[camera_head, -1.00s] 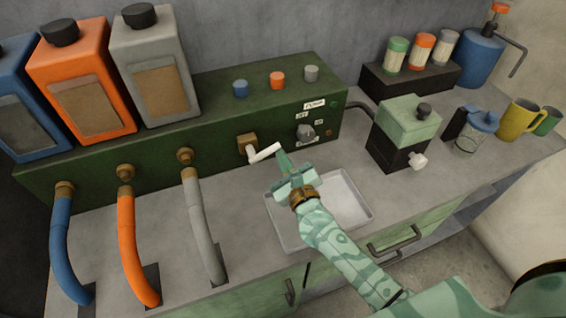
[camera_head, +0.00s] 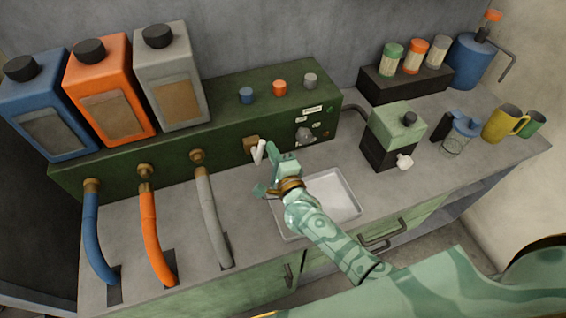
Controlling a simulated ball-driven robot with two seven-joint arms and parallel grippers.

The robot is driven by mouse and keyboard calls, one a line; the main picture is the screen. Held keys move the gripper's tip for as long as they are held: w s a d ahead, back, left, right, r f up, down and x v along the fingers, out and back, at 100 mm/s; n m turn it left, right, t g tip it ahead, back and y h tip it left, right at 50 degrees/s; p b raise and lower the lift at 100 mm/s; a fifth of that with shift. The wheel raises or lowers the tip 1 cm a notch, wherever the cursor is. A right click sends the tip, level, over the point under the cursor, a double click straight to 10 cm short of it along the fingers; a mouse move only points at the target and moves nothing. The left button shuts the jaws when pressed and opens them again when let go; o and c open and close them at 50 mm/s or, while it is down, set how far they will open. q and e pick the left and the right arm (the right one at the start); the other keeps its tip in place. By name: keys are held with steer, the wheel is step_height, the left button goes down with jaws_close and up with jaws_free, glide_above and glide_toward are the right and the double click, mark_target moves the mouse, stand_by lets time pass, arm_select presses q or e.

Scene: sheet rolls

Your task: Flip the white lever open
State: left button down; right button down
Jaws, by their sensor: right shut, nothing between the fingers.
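The white lever (camera_head: 258,153) sits on a brass valve at the front of the green box (camera_head: 225,129). It shows as a short white bar slanting slightly up from the valve. My right gripper (camera_head: 271,148) is shut and empty. Its tip is right beside the lever, on its right side; I cannot tell if they touch. The gripper and wrist hide part of the box front behind them. My left gripper is not in view.
A shallow grey tray (camera_head: 337,206) lies on the counter under my right arm. Three hoses in blue, orange (camera_head: 156,237) and grey run down at the left. A green and black dispenser (camera_head: 390,148) stands to the right. The counter between tray and grey hose is clear.

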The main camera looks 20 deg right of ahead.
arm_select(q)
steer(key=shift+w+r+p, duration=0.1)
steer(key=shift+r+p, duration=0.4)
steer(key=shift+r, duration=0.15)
arm_select(e)
steer(key=shift+a+r+n, duration=0.3)
steer(key=shift+a+n, duration=0.3)
steer(key=shift+a, duration=0.15)
